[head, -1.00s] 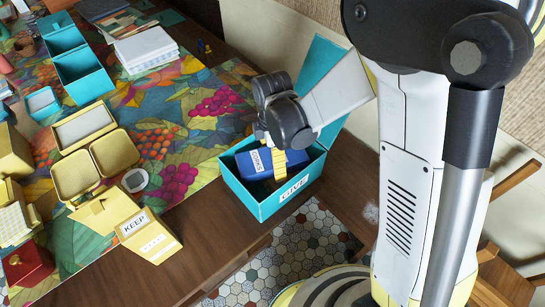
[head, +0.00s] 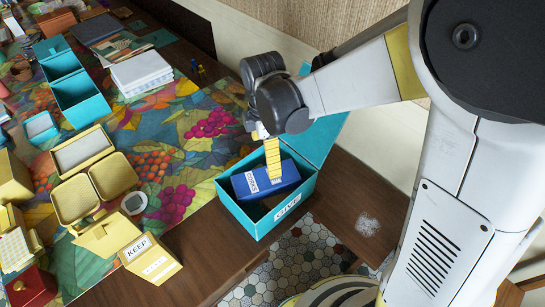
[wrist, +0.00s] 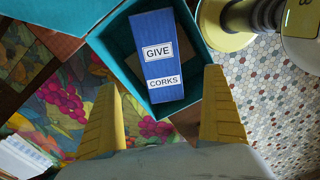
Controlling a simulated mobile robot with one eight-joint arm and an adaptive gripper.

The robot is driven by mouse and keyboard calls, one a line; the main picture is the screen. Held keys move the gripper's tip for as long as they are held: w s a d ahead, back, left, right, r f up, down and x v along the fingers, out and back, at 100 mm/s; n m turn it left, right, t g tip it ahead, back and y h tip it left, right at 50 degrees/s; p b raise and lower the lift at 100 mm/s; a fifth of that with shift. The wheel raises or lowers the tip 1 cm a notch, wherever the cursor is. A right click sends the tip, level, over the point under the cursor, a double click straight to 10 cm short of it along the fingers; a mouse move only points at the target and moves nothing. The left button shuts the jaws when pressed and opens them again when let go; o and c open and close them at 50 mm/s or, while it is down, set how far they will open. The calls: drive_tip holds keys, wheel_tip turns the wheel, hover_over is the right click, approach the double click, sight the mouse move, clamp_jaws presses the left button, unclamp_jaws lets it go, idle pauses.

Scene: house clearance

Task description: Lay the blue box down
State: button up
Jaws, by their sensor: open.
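The blue box (head: 262,181) lies inside the teal box marked GIVE (head: 284,215). In the wrist view the blue box (wrist: 160,55) shows labels reading GIVE and CORKS, and the teal box's rim (wrist: 198,108) surrounds it. My gripper (head: 272,165) is above the teal box in the head view. In the wrist view my gripper's yellow fingers (wrist: 165,108) are wide apart, one on each side below the blue box, with nothing between them. The underside of the blue box is hidden.
A yellow box marked KEEP (head: 148,257) stands at the table's front edge. Open yellow boxes, teal boxes (head: 85,100) and a stack of white books (head: 141,70) are on the patterned cloth. The teal box's raised lid (head: 325,138) is behind my gripper.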

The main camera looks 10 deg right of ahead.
drive_tip(key=s+d+r+m+t, duration=0.7)
drive_tip(key=s+d+r+m, duration=0.3)
drive_tip(key=m, duration=1)
drive_tip(key=shift+s+d+r, duration=0.4)
drive_tip(key=shift+d+r, duration=1.05)
drive_tip(key=shift+d, duration=0.25)
